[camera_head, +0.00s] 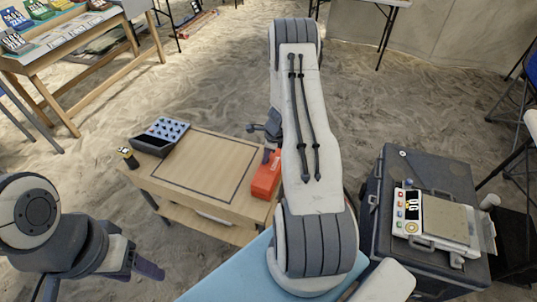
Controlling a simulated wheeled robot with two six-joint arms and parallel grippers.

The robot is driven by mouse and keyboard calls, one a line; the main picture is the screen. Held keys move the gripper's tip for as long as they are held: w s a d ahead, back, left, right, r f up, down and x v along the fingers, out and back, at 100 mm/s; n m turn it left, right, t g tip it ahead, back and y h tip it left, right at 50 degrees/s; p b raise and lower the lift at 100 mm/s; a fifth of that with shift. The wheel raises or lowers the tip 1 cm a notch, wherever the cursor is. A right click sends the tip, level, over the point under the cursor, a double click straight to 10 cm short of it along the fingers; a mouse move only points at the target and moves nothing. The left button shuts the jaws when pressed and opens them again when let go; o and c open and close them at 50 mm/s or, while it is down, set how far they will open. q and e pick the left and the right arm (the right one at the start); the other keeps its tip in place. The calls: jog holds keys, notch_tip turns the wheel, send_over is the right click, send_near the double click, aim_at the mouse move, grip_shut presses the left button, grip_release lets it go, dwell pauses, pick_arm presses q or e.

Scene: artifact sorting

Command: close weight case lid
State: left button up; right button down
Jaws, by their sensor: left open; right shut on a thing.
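An orange case (266,178), which looks like the weight case, sits at the right edge of a small wooden table. My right arm hides part of it, and I cannot tell the angle of its lid. My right gripper (269,153) reaches down at the case's far end and is shut on it, though the contact is mostly hidden. My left gripper (147,270) is open and empty at the lower left, in front of the table and apart from the case.
The wooden table (190,185) has a bare outlined middle. A dark tray (153,146) with blue-grey pieces and a small dark cylinder (128,158) stand at its left. A scale (435,218) rests on a black chest (385,190) at the right. Sandy floor surrounds them.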

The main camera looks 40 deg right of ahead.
aim_at(271, 163)
jog(key=shift+w+r, duration=0.2)
jog(key=shift+w, duration=0.2)
jog(key=c, duration=0.7)
grip_release()
jog(key=shift+s+f, duration=0.1)
jog(key=shift+s, duration=0.1)
jog(key=p+v, duration=0.1)
jog(key=v, duration=0.9)
jog(key=shift+r, duration=0.25)
